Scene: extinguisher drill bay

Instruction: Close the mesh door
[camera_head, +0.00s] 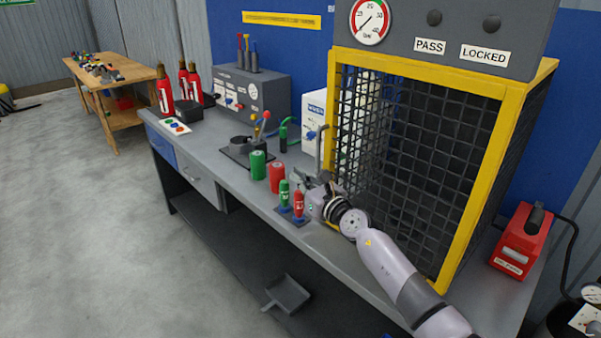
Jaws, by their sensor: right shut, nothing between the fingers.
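The mesh door (420,130) is a dark wire grid in a yellow frame on the front of a test cage at the right. A grey upright bar handle (319,150) shows by its left edge. I cannot tell how far the door stands from its latch side. My right gripper (308,184) is shut and empty, low in front of the door's left side, just below the handle. Whether it touches the door is unclear. My left gripper is not in view.
Small green and red cylinders (298,204) stand on a dark pad close to my right gripper. Larger green (258,164) and red cans stand behind them on the grey bench (215,157). A red case (522,242) stands right of the cage. The floor at left is clear.

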